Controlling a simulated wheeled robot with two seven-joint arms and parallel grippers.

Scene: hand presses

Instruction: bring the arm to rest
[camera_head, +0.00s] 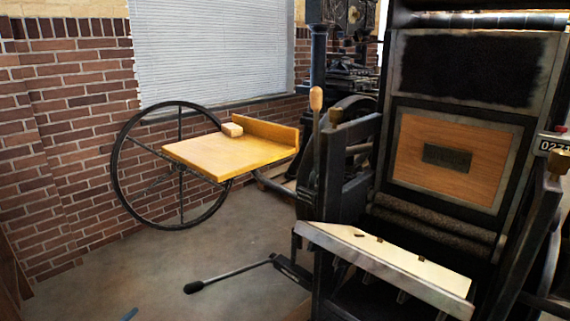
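Neither of my grippers can be made out in the head view. A small blue piece (130,313) shows at the bottom edge, too little of it to tell what it is. The hand press (345,190) fills the right side. An upright lever with a wooden handle (316,98) stands at its left side. A black lever with a knob (230,274) reaches out to the left, low above the floor. I cannot tell which arm the task means.
A wooden side table (225,155) with a small wooden block (232,130) juts left of the press, before a large spoked wheel (117,165). A pale slanted board (390,262) crosses the press front. The floor (120,270) at lower left is mostly clear, beside a brick wall (60,130).

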